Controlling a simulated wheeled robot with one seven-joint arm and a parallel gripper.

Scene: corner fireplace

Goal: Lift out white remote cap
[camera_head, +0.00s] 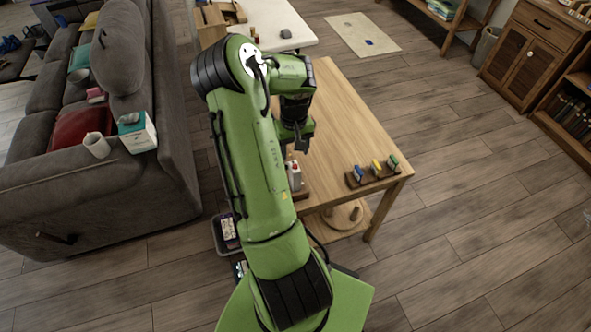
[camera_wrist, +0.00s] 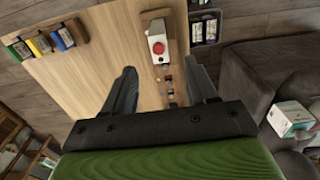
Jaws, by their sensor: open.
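A white piece with a round red button, likely the remote cap (camera_wrist: 157,48), sits in a small wooden holder (camera_wrist: 155,15) on the wooden table (camera_wrist: 105,50). The white piece also shows in the head view (camera_head: 295,177), partly hidden behind my arm. My gripper (camera_wrist: 163,72) is open and empty above the table, its fingers apart. In the wrist view the white piece appears just past the fingertips, between their lines, with no contact visible. My gripper also shows in the head view (camera_head: 301,143), over the table.
A wooden rack (camera_head: 354,181) with blue, yellow and green items stands at the table's near right corner. Several tiny items (camera_wrist: 170,95) lie in a row on the table. A dark bin (camera_head: 217,235) is beside the table. A grey sofa (camera_head: 120,50) stands left; floor at right is clear.

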